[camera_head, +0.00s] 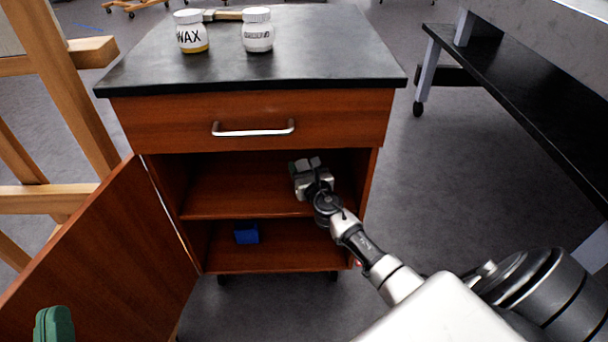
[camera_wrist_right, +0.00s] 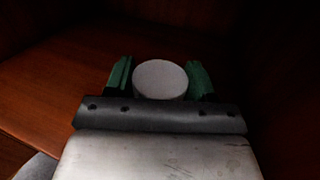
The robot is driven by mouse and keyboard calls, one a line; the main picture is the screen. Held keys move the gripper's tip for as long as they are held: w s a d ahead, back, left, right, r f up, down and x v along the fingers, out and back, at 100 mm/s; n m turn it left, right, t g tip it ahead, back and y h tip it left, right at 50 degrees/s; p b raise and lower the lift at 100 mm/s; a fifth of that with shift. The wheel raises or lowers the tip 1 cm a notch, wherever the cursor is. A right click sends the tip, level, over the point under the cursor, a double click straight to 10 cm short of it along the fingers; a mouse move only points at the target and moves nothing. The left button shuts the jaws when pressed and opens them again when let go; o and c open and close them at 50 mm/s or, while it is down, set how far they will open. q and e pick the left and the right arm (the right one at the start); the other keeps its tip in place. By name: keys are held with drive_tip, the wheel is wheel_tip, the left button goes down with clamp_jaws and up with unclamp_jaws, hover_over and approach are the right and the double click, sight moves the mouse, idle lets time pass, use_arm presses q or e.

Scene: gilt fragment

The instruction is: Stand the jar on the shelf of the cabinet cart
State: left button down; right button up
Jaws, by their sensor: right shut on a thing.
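My right gripper (camera_head: 305,168) reaches through the open front of the cabinet cart (camera_head: 255,122), above its middle shelf (camera_head: 235,190). In the right wrist view the gripper (camera_wrist_right: 160,80) has its green fingers on either side of a jar with a round white lid (camera_wrist_right: 160,77), and it is shut on it. The jar's body is hidden below the lid, and whether its base touches the shelf cannot be told. One green fingertip of my left gripper (camera_head: 54,325) shows at the bottom left, outside the cart; its opening cannot be seen.
A WAX jar (camera_head: 191,33), another white jar (camera_head: 257,32) and a brush (camera_head: 225,15) are on the cart's black top. The door (camera_head: 110,255) hangs open at left. A blue box (camera_head: 246,233) lies in the lower compartment. A wooden easel (camera_head: 65,80) stands left.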

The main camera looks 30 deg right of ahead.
use_arm(q)
drive_tip(key=s+r+t, duration=0.1)
drive_tip(key=t, duration=0.1)
drive_tip(key=s+r+t+h+b, duration=0.1)
drive_tip(key=r, duration=0.1)
drive_tip(key=shift+r+t, duration=0.2)
drive_tip(key=shift+t, duration=0.2)
use_arm(e)
drive_tip(key=shift+f, duration=0.7)
use_arm(q)
drive_tip(key=shift+s, duration=0.1)
use_arm(e)
drive_tip(key=shift+f, duration=0.1)
drive_tip(key=o, duration=1.1)
use_arm(q)
drive_tip(key=shift+s+r, duration=0.15)
drive_tip(key=shift+r, duration=0.05)
